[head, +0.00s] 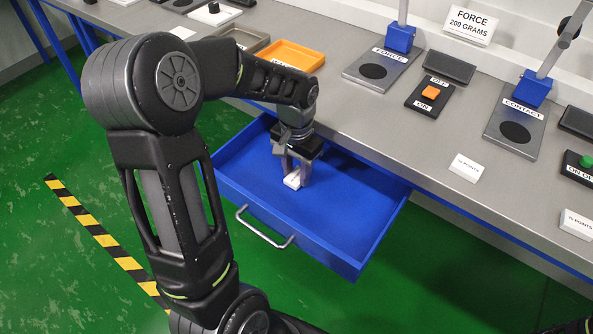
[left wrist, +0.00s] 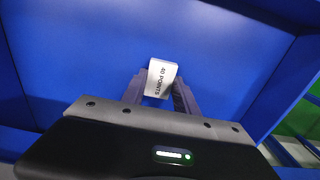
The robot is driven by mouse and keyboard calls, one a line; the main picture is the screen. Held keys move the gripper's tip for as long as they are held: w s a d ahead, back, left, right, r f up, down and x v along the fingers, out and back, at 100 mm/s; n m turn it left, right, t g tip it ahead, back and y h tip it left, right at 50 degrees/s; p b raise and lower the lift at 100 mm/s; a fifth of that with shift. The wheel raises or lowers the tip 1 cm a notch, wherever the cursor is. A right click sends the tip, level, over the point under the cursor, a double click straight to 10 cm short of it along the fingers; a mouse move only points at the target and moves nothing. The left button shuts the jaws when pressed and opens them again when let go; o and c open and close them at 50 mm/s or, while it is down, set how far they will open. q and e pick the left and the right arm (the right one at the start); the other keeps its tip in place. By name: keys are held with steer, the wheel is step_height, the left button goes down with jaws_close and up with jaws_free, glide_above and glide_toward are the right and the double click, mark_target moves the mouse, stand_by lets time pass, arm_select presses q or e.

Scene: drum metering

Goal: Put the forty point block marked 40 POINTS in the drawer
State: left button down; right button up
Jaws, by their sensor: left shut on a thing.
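The white block marked 40 POINTS (left wrist: 161,77) is between the fingers of my left gripper (left wrist: 160,88), its label readable in the left wrist view. In the head view the block (head: 292,181) is low inside the open blue drawer (head: 350,215), with my left gripper (head: 296,168) shut on it from above. I cannot tell whether the block touches the drawer floor. The drawer is pulled out below the bench and has a metal handle (head: 264,228) at its front. My right gripper is not in view.
On the grey bench (head: 430,150) stand an orange tray (head: 289,56), a FORCE plate (head: 382,70), an ON/OFF switch plate (head: 430,93) and a CONTACT plate (head: 515,130). Two other white blocks, one here (head: 467,167) and one further right (head: 576,223), lie near the bench edge. The drawer's right part is empty.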

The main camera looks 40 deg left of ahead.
mark_target(296, 176)
arm_select(q)
steer(key=shift+f, duration=0.2)
steer(key=c, duration=0.9)
jaws_free()
steer(key=shift+c, duration=0.2)
steer(key=shift+r, duration=0.15)
steer(key=shift+r, duration=0.2)
step_height(296, 176, up, 12)
steer(key=p, duration=0.1)
steer(key=shift+f, duration=0.1)
